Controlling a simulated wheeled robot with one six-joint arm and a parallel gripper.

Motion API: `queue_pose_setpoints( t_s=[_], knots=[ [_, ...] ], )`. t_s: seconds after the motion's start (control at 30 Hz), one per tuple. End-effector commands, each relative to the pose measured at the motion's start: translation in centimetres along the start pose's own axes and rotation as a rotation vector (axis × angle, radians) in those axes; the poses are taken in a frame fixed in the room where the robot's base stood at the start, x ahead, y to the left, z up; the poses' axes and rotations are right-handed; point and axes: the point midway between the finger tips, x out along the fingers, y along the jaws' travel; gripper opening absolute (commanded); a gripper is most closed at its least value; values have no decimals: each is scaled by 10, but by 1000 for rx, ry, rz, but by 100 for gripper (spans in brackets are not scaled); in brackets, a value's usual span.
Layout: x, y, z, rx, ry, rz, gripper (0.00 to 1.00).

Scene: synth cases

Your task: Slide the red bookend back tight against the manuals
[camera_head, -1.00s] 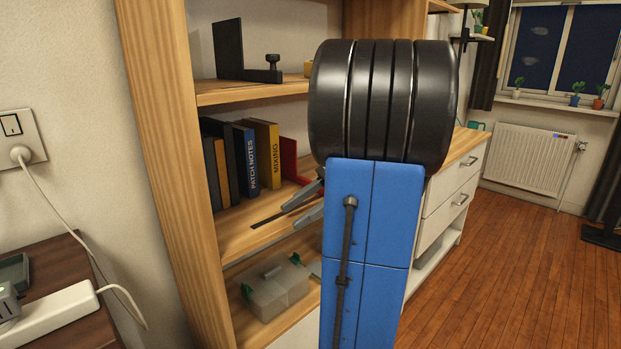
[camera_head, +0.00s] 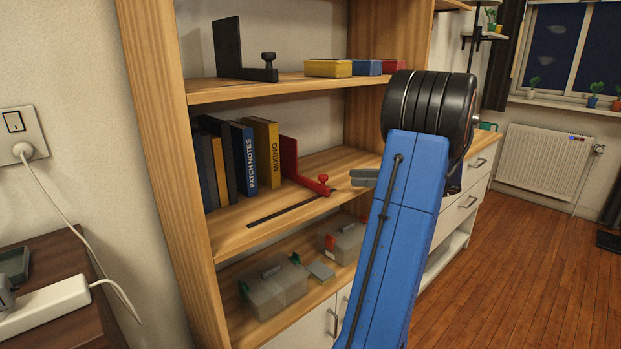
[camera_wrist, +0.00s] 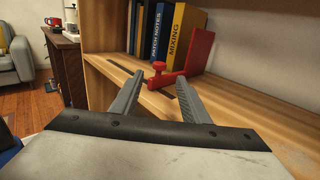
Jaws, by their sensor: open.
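The red bookend (camera_head: 289,157) stands upright on the middle shelf, to the right of the manuals. Its foot with a round knob (camera_head: 323,179) points toward the shelf front. The yellow MIXING manual (camera_head: 267,150) is nearest it, beside the blue PATCH NOTES manual (camera_head: 245,160). I cannot tell whether bookend and manual touch. My gripper (camera_head: 364,177) is open and empty, to the right of the knob. In the wrist view, the red bookend (camera_wrist: 201,52) is ahead, its knob appearing between the open fingers of my gripper (camera_wrist: 160,80), apart from them.
A dark strip (camera_head: 290,209) runs along the middle shelf before the manuals. The upper shelf holds a black bookend (camera_head: 228,50) and small yellow, blue and red boxes. A wooden side panel (camera_head: 165,150) bounds the left.

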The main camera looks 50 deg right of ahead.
Motion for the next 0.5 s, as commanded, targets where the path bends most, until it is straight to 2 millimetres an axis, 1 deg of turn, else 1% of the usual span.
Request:
queue_pose_setpoints(
  t_s=[0.03,0.5],
  knots=[
    [10,1,0,0,0,4,42],
    [93,1,0,0,1,4,42]
  ],
)
